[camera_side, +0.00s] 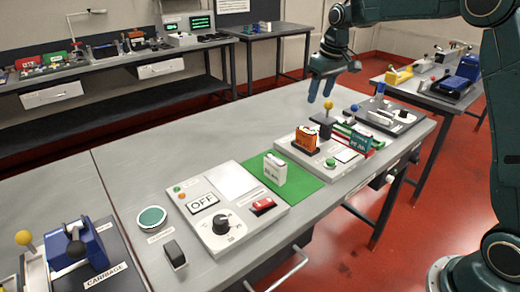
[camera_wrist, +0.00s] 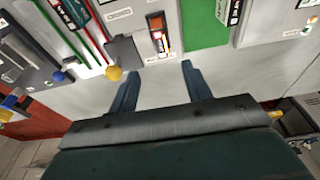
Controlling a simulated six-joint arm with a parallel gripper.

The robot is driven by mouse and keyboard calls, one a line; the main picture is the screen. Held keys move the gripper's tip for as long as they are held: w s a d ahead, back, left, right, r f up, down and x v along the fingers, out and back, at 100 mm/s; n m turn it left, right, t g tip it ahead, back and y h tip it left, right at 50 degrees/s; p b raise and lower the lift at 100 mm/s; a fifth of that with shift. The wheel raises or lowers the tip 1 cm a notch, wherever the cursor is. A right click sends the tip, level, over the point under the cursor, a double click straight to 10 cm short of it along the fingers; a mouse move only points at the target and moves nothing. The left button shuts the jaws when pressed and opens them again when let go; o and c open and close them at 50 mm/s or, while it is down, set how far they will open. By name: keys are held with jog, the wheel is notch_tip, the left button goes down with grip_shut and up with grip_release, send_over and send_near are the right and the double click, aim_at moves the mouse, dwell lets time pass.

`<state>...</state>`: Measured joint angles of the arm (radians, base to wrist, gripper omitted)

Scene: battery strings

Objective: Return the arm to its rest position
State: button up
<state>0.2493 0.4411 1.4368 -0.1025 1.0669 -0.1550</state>
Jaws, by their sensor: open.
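My gripper (camera_side: 320,86) hangs above the back right part of the bench, with its blue fingers pointing down. In the wrist view my gripper (camera_wrist: 160,85) has its two fingers wide apart with nothing between them. A white block (camera_side: 275,169) stands on the green mat (camera_side: 300,181). A yellow-knobbed lever (camera_side: 328,105) is just below my fingers in the side view; its knob shows in the wrist view (camera_wrist: 114,74).
A green-and-red rack (camera_side: 356,140) and a grey panel with levers (camera_side: 400,116) stand on the right. A white panel with an OFF sign (camera_side: 225,215), a dial and a red switch is left of the mat.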

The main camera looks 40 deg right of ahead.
jog(key=s+a+r+t, duration=0.1)
jog(key=s+a+r, duration=0.3)
jog(key=s, duration=0.4)
jog(key=s+a+r+t, duration=0.1)
jog(key=s+a+r, duration=0.3)
jog(key=s, duration=0.4)
jog(key=s+a+f, duration=0.1)
jog(key=s+f, duration=0.1)
jog(key=s, duration=0.7)
jog(key=s+a+f+t, duration=0.1)
jog(key=s+a+f, duration=0.1)
jog(key=s, duration=0.6)
jog(key=shift+s+a+f, duration=0.25)
jog(key=shift+s+f, duration=0.15)
jog(key=shift+f, duration=0.2)
